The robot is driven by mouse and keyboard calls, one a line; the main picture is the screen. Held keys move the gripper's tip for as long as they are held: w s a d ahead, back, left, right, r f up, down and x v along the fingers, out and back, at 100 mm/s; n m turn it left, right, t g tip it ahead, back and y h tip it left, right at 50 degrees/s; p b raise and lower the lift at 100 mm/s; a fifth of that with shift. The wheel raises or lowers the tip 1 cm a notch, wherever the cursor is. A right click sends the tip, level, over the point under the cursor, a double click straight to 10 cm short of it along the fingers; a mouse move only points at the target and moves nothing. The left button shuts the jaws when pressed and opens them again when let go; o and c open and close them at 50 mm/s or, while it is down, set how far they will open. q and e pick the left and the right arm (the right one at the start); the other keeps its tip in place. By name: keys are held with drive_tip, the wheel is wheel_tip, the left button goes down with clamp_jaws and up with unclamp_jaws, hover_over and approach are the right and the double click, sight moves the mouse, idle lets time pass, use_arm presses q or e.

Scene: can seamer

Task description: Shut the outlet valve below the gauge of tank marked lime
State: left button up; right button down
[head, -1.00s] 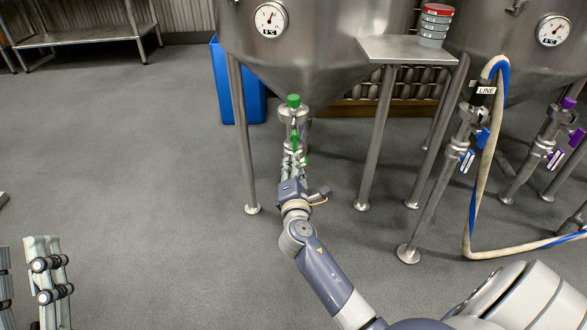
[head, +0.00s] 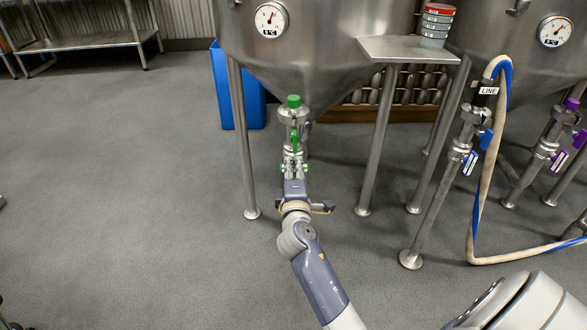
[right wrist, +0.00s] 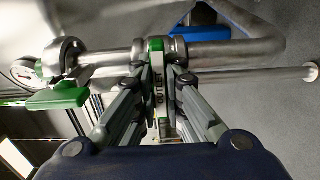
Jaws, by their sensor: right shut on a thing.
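The middle tank (head: 325,50) has a round gauge (head: 271,18) and green-marked fittings under its cone. A green knob (head: 293,101) tops the fittings, with a green handle (head: 295,141) below it. My right gripper (head: 294,165) is at the lower fittings. In the right wrist view, its fingers (right wrist: 163,85) are shut on the outlet valve handle (right wrist: 157,72), green-edged with a white label whose visible letters fit OUTLET. There the handle lies across the horizontal pipe (right wrist: 232,53). Another green handle (right wrist: 57,98) is left of it, free of the fingers. My left gripper is not in view.
Tank legs (head: 243,140) stand on both sides of my right arm. A neighbouring tank at right has purple-marked valves (head: 548,147). A hose (head: 489,170) marked LINE hangs between. A blue bin (head: 222,90) is behind.

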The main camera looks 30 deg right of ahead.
drive_tip(key=shift+f, duration=0.1)
drive_tip(key=c, duration=1.7)
unclamp_jaws()
drive_tip(key=v, duration=0.7)
drive_tip(key=shift+s+a, duration=0.15)
drive_tip(key=shift+s, duration=0.1)
